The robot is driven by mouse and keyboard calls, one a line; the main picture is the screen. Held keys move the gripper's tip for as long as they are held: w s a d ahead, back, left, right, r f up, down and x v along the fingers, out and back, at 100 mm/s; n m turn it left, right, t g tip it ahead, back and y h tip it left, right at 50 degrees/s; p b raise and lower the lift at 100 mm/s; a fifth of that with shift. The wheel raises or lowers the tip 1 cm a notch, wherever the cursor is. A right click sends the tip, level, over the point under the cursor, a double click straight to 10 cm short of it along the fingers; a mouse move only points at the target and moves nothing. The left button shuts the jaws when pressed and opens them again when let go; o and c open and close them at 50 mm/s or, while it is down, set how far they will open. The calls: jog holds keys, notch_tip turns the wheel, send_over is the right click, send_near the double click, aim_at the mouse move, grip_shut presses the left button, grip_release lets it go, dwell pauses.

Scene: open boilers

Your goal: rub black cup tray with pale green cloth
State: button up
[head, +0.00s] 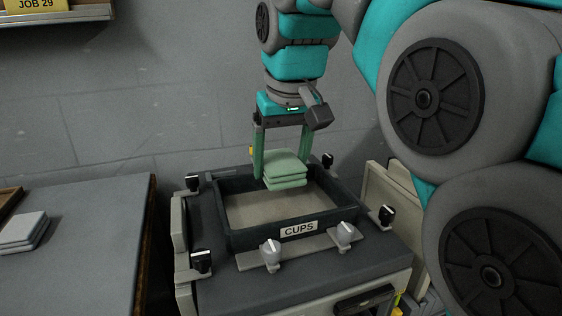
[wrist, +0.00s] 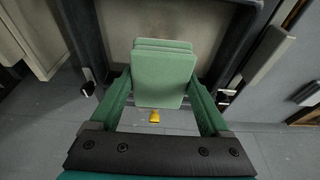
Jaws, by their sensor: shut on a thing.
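The black cup tray (head: 340,213) has a dark rim, a paler floor and a white label reading CUPS. It sits on top of a dark boiler unit. The pale green cloth (head: 286,168) is a folded stack, also seen in the wrist view (wrist: 164,75). My gripper (head: 282,160) is shut on the cloth, one finger at each side, and holds it over the back part of the tray. In the wrist view my gripper (wrist: 164,92) shows the cloth between its green fingers. I cannot tell whether the cloth touches the tray floor.
Two grey knobs (head: 270,251) stand at the tray's front, and black clamps (head: 201,261) stand around the boiler top. A grey counter (head: 85,245) at left holds folded grey cloths (head: 24,230). A wall stands close behind, with a shelf (head: 60,16) at upper left.

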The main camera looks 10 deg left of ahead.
jog(key=shift+r, duration=1.5)
